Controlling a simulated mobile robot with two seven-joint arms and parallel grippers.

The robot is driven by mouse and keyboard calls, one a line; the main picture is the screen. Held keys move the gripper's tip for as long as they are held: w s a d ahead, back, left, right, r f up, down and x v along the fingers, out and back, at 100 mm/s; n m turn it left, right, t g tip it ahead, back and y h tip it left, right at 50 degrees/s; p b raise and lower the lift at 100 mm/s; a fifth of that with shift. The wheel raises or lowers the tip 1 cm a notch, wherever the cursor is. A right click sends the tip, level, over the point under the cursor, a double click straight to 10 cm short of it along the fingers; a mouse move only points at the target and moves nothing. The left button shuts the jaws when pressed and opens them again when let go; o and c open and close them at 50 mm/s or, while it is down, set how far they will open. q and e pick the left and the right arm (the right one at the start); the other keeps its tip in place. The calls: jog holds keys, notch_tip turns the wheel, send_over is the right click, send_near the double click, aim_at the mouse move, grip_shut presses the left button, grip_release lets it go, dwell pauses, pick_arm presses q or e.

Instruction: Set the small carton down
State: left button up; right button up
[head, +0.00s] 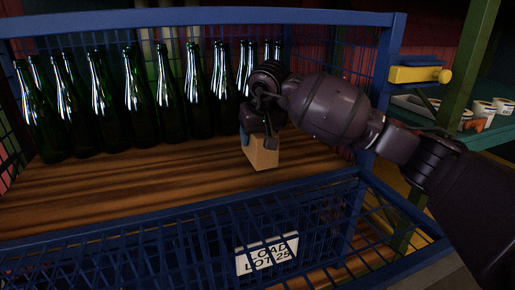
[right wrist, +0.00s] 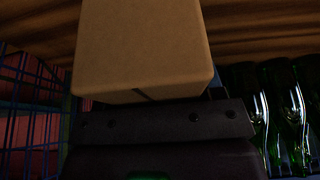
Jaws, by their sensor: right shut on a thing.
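The small carton (head: 262,153) is a plain tan box in the head view, over the wooden floor of the blue cage. My right gripper (head: 258,137) is shut on its upper part from above. The carton's lower end is close to the wood; I cannot tell whether it touches. In the right wrist view the carton (right wrist: 145,45) fills the upper middle, with the gripper's dark body just below it. The gripper's fingers are mostly hidden there. My left gripper is not in view.
Several green bottles (head: 137,92) stand in a row along the cage's back. The blue cage (head: 190,225) has a front mesh panel with a white label (head: 267,254). Bare wooden floor (head: 120,190) lies left of the carton. A shelf with white rolls (head: 484,108) stands at right.

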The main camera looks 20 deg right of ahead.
notch_tip(320, 180, down, 3)
jog(key=shift+a+r, duration=0.1)
jog(key=shift+f, duration=0.4)
jog(key=shift+w+f, duration=0.1)
jog(key=shift+w, duration=0.1)
jog(key=shift+f, duration=0.15)
jog(key=o, duration=1)
jog(key=shift+o, duration=0.2)
